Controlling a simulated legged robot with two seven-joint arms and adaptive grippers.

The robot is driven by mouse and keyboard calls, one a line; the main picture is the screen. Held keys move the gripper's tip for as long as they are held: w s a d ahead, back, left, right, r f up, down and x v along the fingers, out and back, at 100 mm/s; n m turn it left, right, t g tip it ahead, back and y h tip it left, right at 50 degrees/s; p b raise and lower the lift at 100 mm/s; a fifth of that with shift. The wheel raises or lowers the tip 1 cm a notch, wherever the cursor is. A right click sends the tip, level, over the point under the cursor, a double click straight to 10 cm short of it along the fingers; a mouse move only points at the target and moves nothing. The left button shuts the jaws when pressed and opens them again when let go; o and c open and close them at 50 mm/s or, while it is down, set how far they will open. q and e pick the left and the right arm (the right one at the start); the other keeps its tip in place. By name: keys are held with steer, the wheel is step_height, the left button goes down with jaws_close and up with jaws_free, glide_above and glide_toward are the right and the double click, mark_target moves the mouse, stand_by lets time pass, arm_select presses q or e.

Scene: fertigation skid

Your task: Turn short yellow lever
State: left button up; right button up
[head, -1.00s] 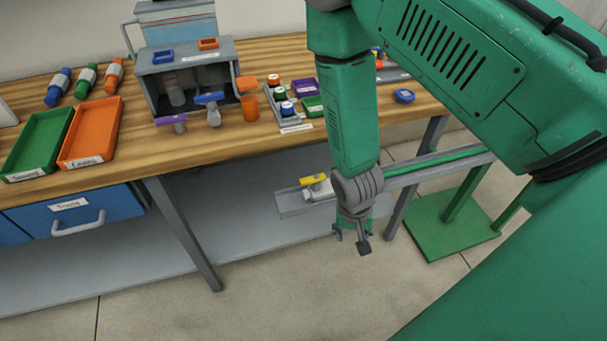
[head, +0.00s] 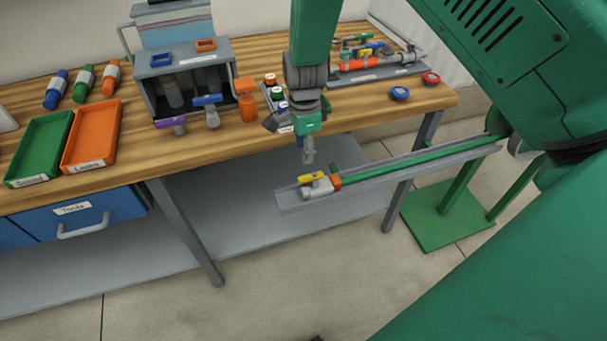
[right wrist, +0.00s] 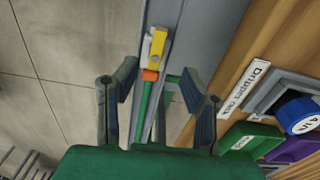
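A short yellow lever (head: 311,177) sits on a pale grey valve body (head: 293,193) with an orange collar at its right, at the near-left end of a grey rail. My right gripper (head: 308,157) points down just above and behind the lever, apart from it. In the right wrist view, the lever (right wrist: 157,45) lies beyond the gap between the two spread fingers (right wrist: 158,78). Nothing is between the fingertips. My left gripper is not in view.
The rail (head: 420,160) carries a green pipe and runs toward a green stand (head: 440,222). The wooden bench (head: 230,135) stands behind with orange (head: 75,166) and green trays, bottles and a grey valve box (head: 152,82). Open floor lies in front.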

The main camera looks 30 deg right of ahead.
mark_target(304, 178)
step_height(304, 178, down, 10)
steer(key=shift+a+r, duration=0.1)
steer(key=shift+c, duration=0.5)
jaws_close()
